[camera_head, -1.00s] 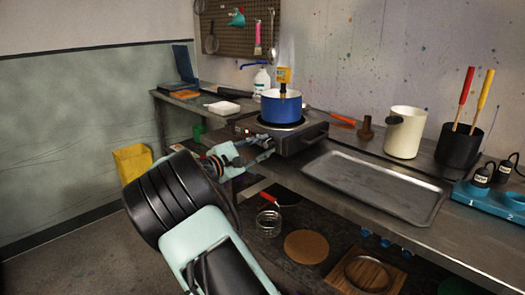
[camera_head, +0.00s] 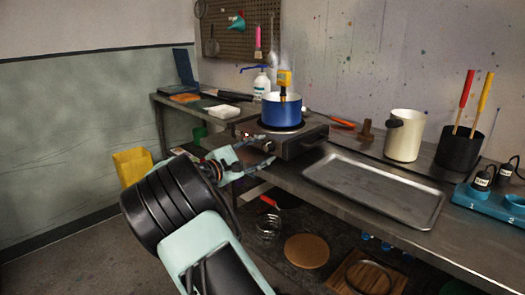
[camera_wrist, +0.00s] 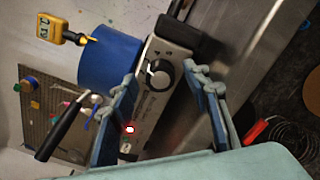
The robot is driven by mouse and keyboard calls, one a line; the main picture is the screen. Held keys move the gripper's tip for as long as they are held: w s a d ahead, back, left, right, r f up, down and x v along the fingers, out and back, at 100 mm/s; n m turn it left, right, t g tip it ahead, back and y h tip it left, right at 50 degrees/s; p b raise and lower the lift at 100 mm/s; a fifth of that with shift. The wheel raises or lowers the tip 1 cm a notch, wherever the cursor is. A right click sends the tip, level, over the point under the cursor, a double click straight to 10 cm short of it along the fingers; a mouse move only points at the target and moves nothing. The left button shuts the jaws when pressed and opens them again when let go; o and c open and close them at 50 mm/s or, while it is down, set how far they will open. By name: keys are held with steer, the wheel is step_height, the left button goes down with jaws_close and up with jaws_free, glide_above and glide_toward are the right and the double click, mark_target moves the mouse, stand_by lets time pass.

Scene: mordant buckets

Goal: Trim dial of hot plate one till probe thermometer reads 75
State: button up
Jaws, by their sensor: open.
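The hot plate (camera_head: 300,143) stands on the steel bench with a blue pot (camera_head: 281,112) on it. A yellow probe thermometer (camera_head: 284,78) stands at the pot; it also shows in the wrist view (camera_wrist: 49,28), where its display is too small and turned to read. The round black dial (camera_wrist: 159,74) with a light mark is on the hot plate's front panel. My gripper (camera_wrist: 163,80) is open, its fingers on either side of the dial in the picture; I cannot tell whether they touch it. In the head view my gripper (camera_head: 269,154) is at the hot plate's front.
A steel tray (camera_head: 375,190) lies right of the hot plate, with a cream jug (camera_head: 404,138) and a black pot (camera_head: 459,150) behind it. A white dish (camera_head: 222,111) is at left. A lit red lamp (camera_wrist: 129,129) shows on the panel. A lower shelf holds several items.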

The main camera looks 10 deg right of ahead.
steer(key=v, duration=1.1)
steer(key=shift+s+a, duration=0.15)
steer(key=shift+a, duration=0.15)
steer(key=shift+d, duration=0.1)
